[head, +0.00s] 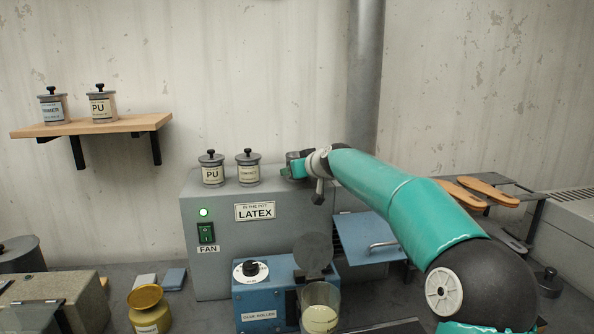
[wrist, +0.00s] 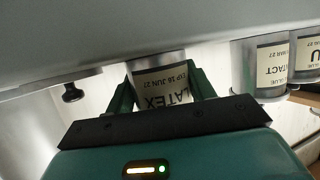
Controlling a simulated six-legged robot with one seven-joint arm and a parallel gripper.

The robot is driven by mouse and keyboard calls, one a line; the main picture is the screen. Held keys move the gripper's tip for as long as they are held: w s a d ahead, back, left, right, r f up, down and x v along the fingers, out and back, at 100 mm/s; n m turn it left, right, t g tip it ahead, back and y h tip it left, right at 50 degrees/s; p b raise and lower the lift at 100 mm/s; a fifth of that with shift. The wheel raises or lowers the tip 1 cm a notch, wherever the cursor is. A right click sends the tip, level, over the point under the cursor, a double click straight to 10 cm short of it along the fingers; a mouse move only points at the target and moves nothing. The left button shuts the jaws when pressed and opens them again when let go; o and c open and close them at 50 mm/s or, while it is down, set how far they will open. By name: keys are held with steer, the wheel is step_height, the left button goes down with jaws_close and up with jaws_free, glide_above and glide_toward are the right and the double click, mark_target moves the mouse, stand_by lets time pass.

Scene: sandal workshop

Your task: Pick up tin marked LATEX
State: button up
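The tin marked LATEX (wrist: 163,84) is in the middle of the wrist view, upside down in the picture, with its label facing my gripper. In the head view, my gripper (head: 295,168) is at the right end of the row of tins on the grey fan box and mostly hides this tin. In the wrist view, the green fingers of my gripper (wrist: 163,92) are on either side of the tin, close against its sides. I see no clear gap, but cannot tell whether they press on it. The tin appears to be on the box top.
Left of my gripper on the fan box (head: 222,275) stand a CONTACT tin (head: 249,174) and a PU tin (head: 213,175). A wall shelf (head: 95,127) holds two more tins. A vertical duct (head: 365,70) rises behind my arm. A blue glue roller (head: 262,298) stands in front.

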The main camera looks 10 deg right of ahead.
steer(key=c, duration=0.6)
steer(key=shift+o, duration=0.2)
steer(key=shift+r, duration=0.15)
